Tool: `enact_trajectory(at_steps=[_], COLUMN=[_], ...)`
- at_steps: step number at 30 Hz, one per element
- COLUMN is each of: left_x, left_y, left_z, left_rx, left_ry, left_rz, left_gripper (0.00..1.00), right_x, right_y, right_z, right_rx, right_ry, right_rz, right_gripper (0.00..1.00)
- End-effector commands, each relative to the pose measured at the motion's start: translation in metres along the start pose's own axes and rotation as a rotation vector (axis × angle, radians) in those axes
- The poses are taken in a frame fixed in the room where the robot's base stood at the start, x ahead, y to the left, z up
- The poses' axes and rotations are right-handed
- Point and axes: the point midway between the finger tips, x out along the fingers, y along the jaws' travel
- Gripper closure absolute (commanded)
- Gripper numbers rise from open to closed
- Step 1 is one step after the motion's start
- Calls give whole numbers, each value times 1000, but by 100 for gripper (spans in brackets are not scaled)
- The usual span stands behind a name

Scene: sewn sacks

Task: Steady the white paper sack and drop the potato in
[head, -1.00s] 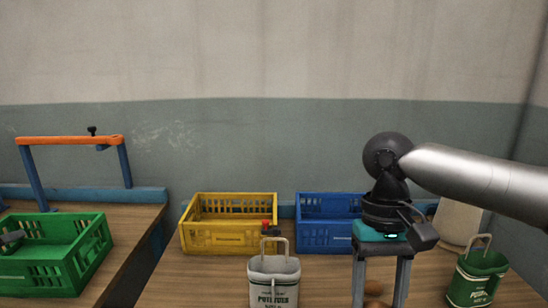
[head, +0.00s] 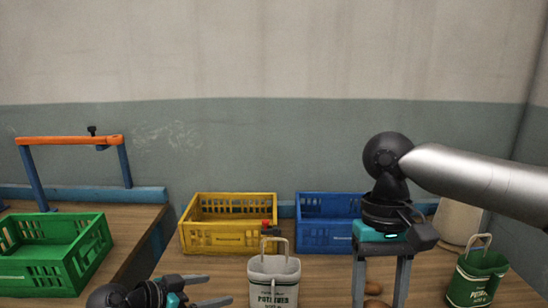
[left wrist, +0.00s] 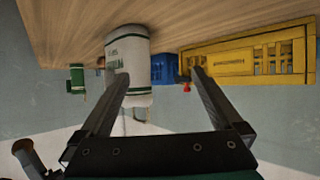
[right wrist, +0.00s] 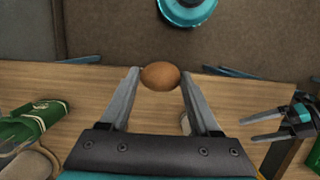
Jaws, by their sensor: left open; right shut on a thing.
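The white paper sack (head: 274,283), with green print and a pale raised handle, stands upright on the table. My left gripper (head: 220,288) is open and empty, just left of the sack and pointing at it. The left wrist view shows the sack (left wrist: 128,60) ahead of the fingers, apart from them. My right gripper points down to the right of the sack, its fingertips below the edge of the head view. In the right wrist view its fingers (right wrist: 158,78) are shut on a brown potato (right wrist: 160,76).
A green sack (head: 478,277) stands at the right, near a beige container (head: 457,224). A yellow crate (head: 229,238) and a blue crate (head: 324,237) stand behind. A red-topped item (head: 266,226) is behind the sack. A green crate (head: 50,255) is on the left table.

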Motion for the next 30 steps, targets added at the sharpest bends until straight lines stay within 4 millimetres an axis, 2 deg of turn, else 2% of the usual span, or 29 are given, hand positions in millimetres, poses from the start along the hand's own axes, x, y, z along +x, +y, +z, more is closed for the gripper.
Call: enact_trajectory(at_steps=[1, 3, 6, 9, 14, 30], left_x=[10, 19, 27, 32, 43, 115], left_y=[17, 34, 52, 61, 65, 76], left_z=[2, 3, 5, 5, 5, 6], left_rx=[28, 66, 103, 122, 128, 126], left_ry=[-4, -5, -6, -5, -3, -5], left_rz=[43, 89, 134, 157, 164, 163], left_gripper=[0, 0, 0, 0, 0, 0], right_x=[0, 0, 0, 0, 0, 0], right_y=[0, 0, 0, 0, 0, 0], right_z=[0, 0, 0, 0, 0, 0], right_rx=[0, 0, 0, 0, 0, 0], right_ry=[0, 0, 0, 0, 0, 0], right_rz=[0, 0, 0, 0, 0, 0], right_gripper=[77, 77, 77, 77, 77, 77])
